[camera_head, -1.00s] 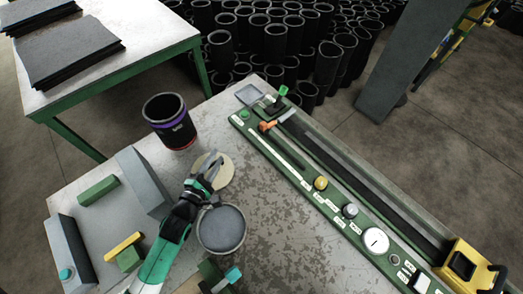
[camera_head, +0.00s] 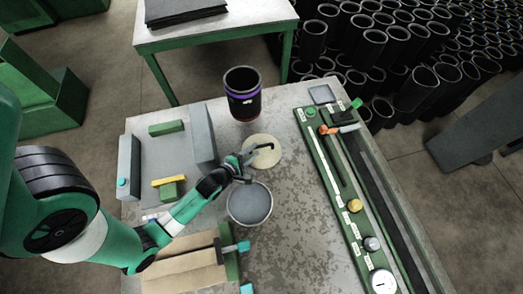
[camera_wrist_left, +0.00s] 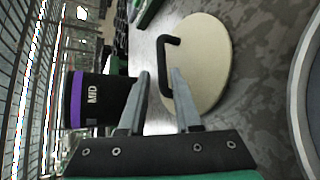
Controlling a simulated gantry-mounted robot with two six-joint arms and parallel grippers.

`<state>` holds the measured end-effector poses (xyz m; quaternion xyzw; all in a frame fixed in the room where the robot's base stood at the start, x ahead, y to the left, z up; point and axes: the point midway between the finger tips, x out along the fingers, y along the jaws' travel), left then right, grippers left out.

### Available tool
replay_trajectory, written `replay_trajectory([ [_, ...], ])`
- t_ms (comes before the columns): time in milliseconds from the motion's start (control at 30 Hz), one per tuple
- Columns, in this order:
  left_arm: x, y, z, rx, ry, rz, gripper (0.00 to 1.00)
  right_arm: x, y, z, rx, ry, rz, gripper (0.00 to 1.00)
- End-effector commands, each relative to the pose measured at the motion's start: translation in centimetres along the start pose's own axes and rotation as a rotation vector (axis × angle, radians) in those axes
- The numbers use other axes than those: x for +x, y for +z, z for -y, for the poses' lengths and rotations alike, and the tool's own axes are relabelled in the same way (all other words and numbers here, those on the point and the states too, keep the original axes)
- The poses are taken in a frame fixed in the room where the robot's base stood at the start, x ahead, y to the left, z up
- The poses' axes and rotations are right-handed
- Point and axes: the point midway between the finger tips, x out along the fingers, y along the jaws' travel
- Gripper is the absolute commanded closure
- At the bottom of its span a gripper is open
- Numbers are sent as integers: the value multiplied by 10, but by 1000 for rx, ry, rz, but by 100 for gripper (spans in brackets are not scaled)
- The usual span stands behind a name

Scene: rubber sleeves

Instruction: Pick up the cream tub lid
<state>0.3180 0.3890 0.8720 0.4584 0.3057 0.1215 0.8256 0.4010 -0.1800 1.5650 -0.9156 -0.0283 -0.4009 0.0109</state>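The cream tub lid (camera_head: 268,161), a flat pale disc with a black bar handle, lies on the worn metal table. It also shows in the left wrist view (camera_wrist_left: 208,75). My left gripper (camera_head: 246,158) is at the lid's left edge in the head view. In the left wrist view my left gripper (camera_wrist_left: 161,75) has its fingers apart, and one end of the black handle (camera_wrist_left: 166,75) shows between them; contact cannot be told. The round grey tub (camera_head: 250,203) stands just below the lid in the head view. My right gripper is not in view.
A black sleeve with a purple band (camera_head: 242,93) stands behind the lid. A green rail fixture (camera_head: 335,180) runs along the right. A grey block (camera_head: 203,133) and a yellow-green piece (camera_head: 168,182) sit left. Bare table lies right of the tub.

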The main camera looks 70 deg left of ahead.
Motion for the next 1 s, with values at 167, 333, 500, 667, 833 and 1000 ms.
replay_trajectory([
  [167, 29, 1, 4, 1, 1, 1, 68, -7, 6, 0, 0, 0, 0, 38],
  [333, 49, 2, 3, 0, 0, -1, 68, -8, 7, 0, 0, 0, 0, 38],
  [500, 50, 2, 3, 0, 0, 0, 68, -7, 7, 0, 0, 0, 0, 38],
  [667, 50, 2, 3, 0, 0, 0, 88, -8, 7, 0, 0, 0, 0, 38],
  [833, 49, 2, 3, 0, 0, 0, 100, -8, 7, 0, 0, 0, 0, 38],
  [1000, 49, 2, 3, 0, 1, 0, 100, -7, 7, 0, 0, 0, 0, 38],
])
